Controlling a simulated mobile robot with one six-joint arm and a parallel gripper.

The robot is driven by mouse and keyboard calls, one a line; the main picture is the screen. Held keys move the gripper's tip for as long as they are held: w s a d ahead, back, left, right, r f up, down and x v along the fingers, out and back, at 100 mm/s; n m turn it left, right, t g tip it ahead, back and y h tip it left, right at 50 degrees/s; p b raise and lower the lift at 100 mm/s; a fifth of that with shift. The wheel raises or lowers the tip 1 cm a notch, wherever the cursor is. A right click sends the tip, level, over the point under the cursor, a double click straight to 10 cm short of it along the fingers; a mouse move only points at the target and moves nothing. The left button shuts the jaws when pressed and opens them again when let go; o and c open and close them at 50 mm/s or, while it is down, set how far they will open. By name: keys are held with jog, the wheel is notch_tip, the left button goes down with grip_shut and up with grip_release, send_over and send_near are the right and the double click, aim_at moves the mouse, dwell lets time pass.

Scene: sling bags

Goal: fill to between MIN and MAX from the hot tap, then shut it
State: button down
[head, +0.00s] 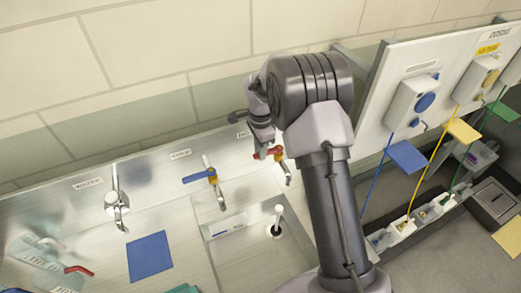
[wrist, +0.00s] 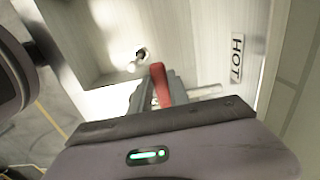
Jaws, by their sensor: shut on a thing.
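My gripper (head: 264,152) is at the red-handled tap on the right of the steel counter. The wrist view shows the red handle (wrist: 160,84) between my fingers, and my gripper is shut on it. The HOT label (wrist: 236,57) is on the surface beside it. I cannot tell the water level.
A blue-handled tap (head: 212,176) stands left of the red one, and a chrome tap (head: 116,205) farther left. A blue mat (head: 149,257) lies on the counter. A white panel with dispensers (head: 414,102) stands right of my arm. The tiled wall is close behind.

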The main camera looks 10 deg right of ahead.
dwell(0.4)
jog(key=shift+s+d+f+n+b, duration=0.1)
jog(key=shift+s+n+b, duration=0.1)
jog(key=shift+n+b, duration=0.2)
jog(key=s+n, duration=0.1)
jog(key=n, duration=0.1)
jog(key=s+d+n+b, duration=0.1)
jog(key=n, duration=0.1)
jog(key=shift+s, duration=0.1)
jog(key=c, duration=1.2)
grip_release()
jog(key=shift+c, duration=0.2)
jog(key=shift+r, duration=0.2)
